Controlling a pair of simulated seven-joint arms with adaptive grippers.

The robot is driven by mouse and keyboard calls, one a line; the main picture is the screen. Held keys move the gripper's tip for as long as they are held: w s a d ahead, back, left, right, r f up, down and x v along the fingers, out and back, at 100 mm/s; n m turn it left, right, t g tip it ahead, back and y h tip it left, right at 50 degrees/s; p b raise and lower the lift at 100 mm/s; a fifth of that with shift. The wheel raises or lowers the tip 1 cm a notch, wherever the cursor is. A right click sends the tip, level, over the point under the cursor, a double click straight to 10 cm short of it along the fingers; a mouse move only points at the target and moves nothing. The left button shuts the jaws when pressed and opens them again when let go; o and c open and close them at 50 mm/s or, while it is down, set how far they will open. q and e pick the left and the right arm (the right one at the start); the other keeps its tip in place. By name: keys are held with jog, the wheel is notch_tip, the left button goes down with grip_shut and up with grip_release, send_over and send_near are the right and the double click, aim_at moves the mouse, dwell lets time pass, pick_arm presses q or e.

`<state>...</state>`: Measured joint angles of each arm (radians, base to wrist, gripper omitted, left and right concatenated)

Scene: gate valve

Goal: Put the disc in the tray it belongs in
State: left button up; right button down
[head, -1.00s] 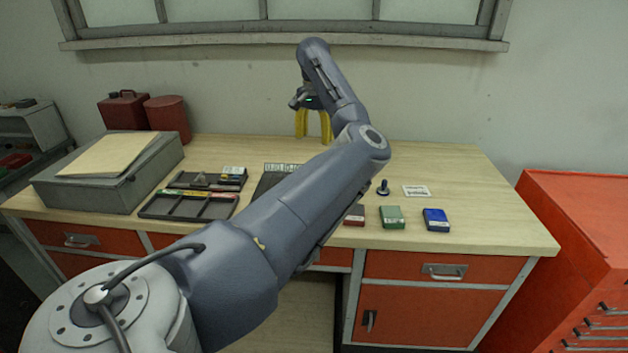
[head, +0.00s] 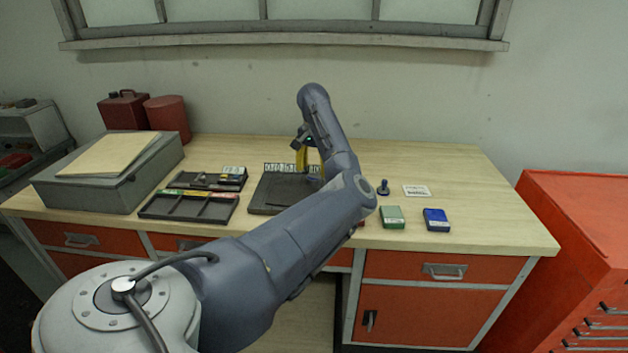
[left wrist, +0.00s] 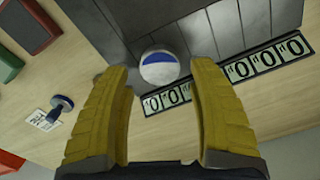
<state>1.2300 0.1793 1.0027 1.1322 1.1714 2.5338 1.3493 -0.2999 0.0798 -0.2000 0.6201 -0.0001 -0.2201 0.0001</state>
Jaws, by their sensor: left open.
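The disc (left wrist: 160,68), half white and half blue, lies on the dark slotted board in the left wrist view, close to the row of number cards. My left gripper (left wrist: 160,78) is open, its yellow fingers on either side of the disc in that view; I cannot tell how far above it they are. In the head view the left gripper (head: 309,170) is over the back right of the board (head: 272,200), and the disc cannot be made out. A dark tray (head: 190,207) with red, yellow and green labels lies left of the board. Another dark tray (head: 205,187) with white labels lies behind it.
A dark stamp (head: 383,187), a white card (head: 417,191), a green box (head: 392,217) and a blue box (head: 436,219) are on the right. A grey case (head: 105,185) and red cans (head: 167,118) stand at the left. The number cards (left wrist: 262,64) edge the board.

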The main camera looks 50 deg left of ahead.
aim_at(314, 177)
pick_arm(q)
jog(key=shift+f, duration=1.65)
grip_shut()
